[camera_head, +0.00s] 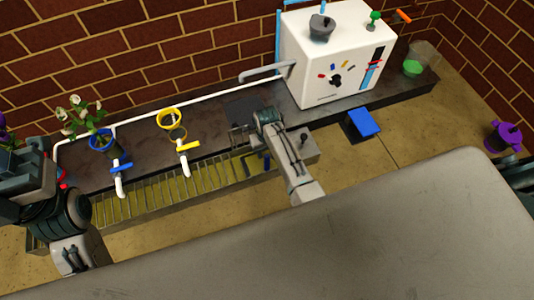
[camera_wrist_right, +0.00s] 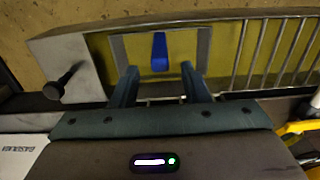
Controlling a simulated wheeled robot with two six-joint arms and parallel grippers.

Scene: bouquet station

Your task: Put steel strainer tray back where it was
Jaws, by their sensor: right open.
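A grey framed piece with a blue handle (camera_wrist_right: 160,52) sits in the steel trough in the right wrist view; it looks like the steel strainer tray (camera_wrist_right: 204,48), though I cannot be sure. My right gripper (camera_wrist_right: 158,70) is open. Its two fingers point toward the handle, one on each side of it in the picture, with nothing between them. In the head view my right gripper (camera_head: 250,150) is over the trough's right part. My left arm is at the left edge; its fingertips are not clear.
The slatted trough (camera_head: 150,195) runs along the counter front, with a black knob (camera_wrist_right: 64,82) at its end. Pipes with blue (camera_head: 121,168) and yellow (camera_head: 188,145) valves hang over it. A white machine (camera_head: 325,75) stands behind right. A blue pad (camera_head: 363,122) lies beside it.

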